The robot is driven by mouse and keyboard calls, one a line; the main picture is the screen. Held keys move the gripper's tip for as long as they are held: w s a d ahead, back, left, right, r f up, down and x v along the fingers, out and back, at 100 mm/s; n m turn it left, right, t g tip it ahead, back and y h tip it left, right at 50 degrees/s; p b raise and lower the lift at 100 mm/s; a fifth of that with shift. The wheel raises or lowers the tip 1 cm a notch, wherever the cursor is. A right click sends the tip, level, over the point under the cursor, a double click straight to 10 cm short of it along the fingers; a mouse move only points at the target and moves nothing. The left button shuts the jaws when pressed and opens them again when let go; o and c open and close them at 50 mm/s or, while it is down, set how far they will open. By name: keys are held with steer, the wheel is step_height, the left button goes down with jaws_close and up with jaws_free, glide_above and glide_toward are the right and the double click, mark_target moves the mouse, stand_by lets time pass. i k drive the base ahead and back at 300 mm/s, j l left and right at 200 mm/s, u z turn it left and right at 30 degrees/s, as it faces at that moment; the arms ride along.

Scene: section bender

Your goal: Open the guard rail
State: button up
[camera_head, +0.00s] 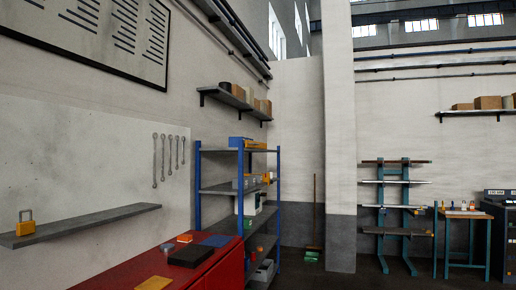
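No guard rail can be made out in the head view. My gripper and arm are not in this view either. The view shows a workshop corner with walls, shelves and benches, and nothing in it can be told as the section bender.
A red-topped bench (122,275) stands at the lower left, below a wall shelf (90,224) with a yellow padlock (25,223). A blue-post shelving unit (198,205) stands behind it. A rack (407,205) and a small workbench (466,214) are at the right. Some floor is clear before them.

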mark_target(248, 144)
steer(key=i+z, duration=0.15)
steer(key=i, duration=2.8)
steer(key=i+l, duration=0.1)
steer(key=i, duration=2.55)
steer(key=i+u, duration=0.45)
